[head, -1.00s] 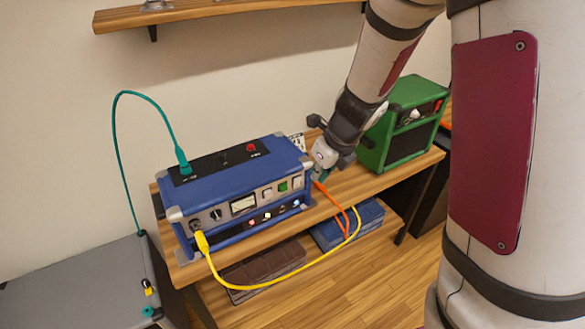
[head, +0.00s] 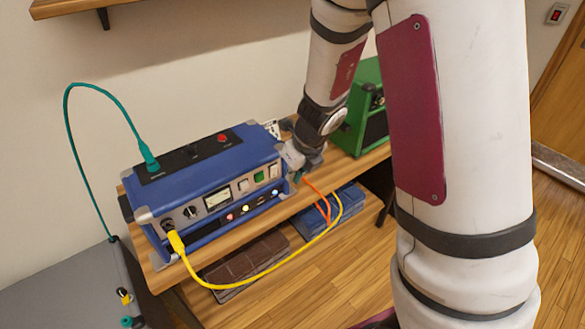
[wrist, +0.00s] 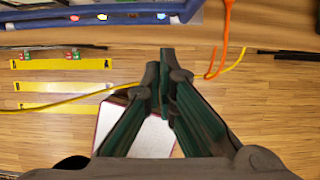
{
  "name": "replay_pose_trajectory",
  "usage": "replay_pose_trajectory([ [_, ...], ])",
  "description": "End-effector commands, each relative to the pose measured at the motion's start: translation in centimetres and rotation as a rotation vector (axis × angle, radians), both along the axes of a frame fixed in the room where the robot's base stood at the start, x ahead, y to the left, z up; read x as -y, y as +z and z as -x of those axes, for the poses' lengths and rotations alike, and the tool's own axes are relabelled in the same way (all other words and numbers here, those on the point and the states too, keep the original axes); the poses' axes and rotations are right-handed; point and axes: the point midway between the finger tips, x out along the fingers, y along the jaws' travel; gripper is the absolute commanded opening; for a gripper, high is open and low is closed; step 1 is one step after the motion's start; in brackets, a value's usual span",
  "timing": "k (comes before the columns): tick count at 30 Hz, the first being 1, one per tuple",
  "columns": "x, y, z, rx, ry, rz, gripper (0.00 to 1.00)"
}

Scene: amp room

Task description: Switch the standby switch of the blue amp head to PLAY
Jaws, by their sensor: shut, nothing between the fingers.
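The blue amp head (head: 205,165) stands on a wooden bench. Its front panel carries a dark knob, a meter (head: 218,198), a green-lit switch (head: 259,177) and pale switches (head: 273,170) at the right end. I cannot read their labels or tell which is standby or its position. My gripper (head: 299,177) is at the amp's right front corner, pointing down, close to the switch end; contact cannot be told. In the wrist view, my gripper (wrist: 166,62) is shut and empty, below the amp's lower front edge (wrist: 100,14) and its row of lights.
A yellow cable (head: 255,280) loops from the amp's front, and an orange cable (head: 318,195) hangs near my gripper. A teal cable (head: 110,95) plugs into the amp's top. A green amp (head: 366,110) stands to the right. Brown and blue items lie on the lower shelf.

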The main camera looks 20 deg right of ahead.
Motion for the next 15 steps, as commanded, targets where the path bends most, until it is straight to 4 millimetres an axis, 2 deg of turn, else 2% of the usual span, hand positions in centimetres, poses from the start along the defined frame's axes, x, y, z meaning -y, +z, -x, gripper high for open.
replay_pose_trajectory([
  [1, -0.1, -1.3, -0.6, -0.001, -0.001, -0.001, 0.0],
  [8, -0.4, -4.6, -1.8, -0.001, -0.001, 0.0, 0.0],
  [10, -0.9, -3.8, -2.6, 0.0, 0.006, 0.001, 0.0],
  [15, -1.3, -3.5, -4.4, 0.0, 0.004, 0.001, 0.0],
])
